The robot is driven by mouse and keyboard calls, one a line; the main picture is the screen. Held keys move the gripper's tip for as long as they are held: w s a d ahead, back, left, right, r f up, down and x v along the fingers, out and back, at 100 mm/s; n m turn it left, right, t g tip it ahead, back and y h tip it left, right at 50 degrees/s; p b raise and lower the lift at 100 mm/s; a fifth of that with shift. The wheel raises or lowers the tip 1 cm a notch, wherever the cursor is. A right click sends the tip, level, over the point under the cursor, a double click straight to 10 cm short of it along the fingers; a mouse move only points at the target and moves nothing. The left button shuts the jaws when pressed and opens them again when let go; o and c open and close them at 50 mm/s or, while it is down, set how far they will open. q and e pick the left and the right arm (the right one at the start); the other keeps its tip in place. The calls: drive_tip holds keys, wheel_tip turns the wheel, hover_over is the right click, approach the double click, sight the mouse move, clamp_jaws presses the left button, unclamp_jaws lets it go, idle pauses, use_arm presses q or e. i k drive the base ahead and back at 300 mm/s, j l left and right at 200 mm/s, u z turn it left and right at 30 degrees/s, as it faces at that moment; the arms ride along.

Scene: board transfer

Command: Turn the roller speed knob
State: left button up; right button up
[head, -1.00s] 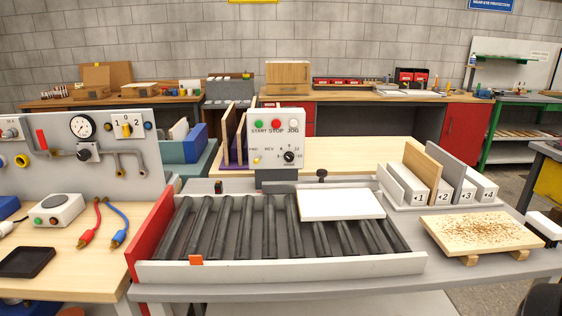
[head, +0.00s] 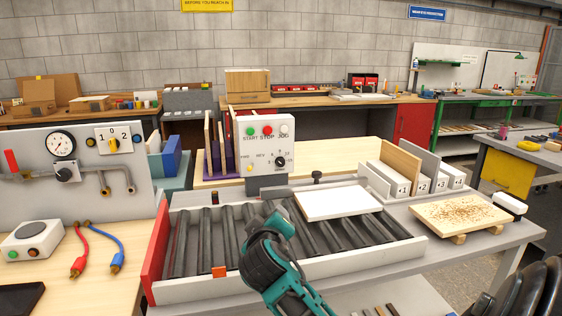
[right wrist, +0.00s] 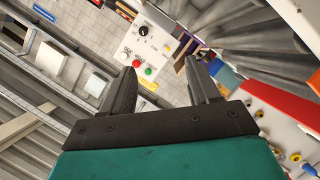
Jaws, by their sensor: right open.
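The roller speed knob is a black dial (head: 280,161) on the lower right of the white control box (head: 256,150), behind the roller bed. Its pointer is too small to read. It also shows in the right wrist view (right wrist: 144,31), where the box appears turned over, with its green, red and white buttons below the knob. My right gripper (right wrist: 155,72) is open and empty, its two dark fingers pointing toward the box face, apart from the knob. In the head view my teal and black arm (head: 275,260) rises over the rollers; its fingers cannot be made out there.
The roller conveyor (head: 330,281) has a white front rail and a red end plate (head: 158,250). A white board (head: 338,203) lies on its right part. A black clamp knob (head: 317,176) stands behind the board. A gauge panel (head: 35,160) is at left, slotted boards at right.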

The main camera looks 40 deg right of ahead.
sight(280, 162)
drive_tip(key=i+l, duration=0.3)
drive_tip(key=l, duration=0.15)
drive_tip(key=i+l, duration=0.35)
drive_tip(key=l, duration=0.1)
